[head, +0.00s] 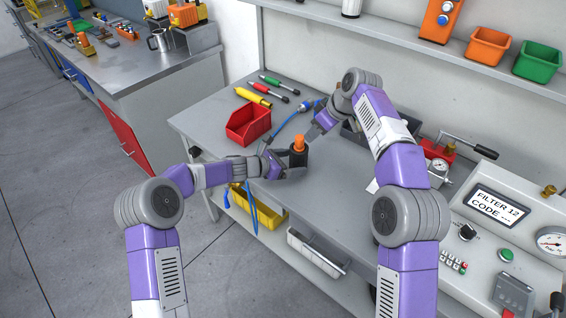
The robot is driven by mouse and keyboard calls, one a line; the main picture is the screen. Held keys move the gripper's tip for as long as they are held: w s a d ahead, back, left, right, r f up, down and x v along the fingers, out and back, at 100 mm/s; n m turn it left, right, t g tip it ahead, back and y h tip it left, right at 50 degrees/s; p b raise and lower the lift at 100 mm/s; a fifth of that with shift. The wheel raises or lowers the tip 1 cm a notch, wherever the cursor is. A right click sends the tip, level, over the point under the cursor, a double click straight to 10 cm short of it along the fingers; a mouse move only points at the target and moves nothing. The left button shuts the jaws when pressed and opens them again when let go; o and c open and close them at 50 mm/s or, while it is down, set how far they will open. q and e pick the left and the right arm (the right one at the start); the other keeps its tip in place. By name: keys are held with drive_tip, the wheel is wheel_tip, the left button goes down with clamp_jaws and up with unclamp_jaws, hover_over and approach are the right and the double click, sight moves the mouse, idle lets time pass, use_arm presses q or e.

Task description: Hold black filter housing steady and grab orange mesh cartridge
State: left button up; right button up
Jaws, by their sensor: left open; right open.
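The black filter housing (298,158) stands upright on the grey workbench. The orange mesh cartridge (299,143) sticks up out of its top. My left gripper (287,168) is open at the housing's left and near side, with its fingers close about the lower part; I cannot tell whether they touch it. The fingers partly hide the housing's base. My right gripper (314,132) is open and empty, just behind and to the right of the cartridge, apart from it.
A red bin (248,124) stands to the left, with yellow, red and green tools behind it. A blue cable (287,122) runs near my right gripper. A test panel with a display (497,206) stands at the right. The bench's middle is clear.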

sight(299, 161)
use_arm(q)
drive_tip(key=shift+x, duration=1.8)
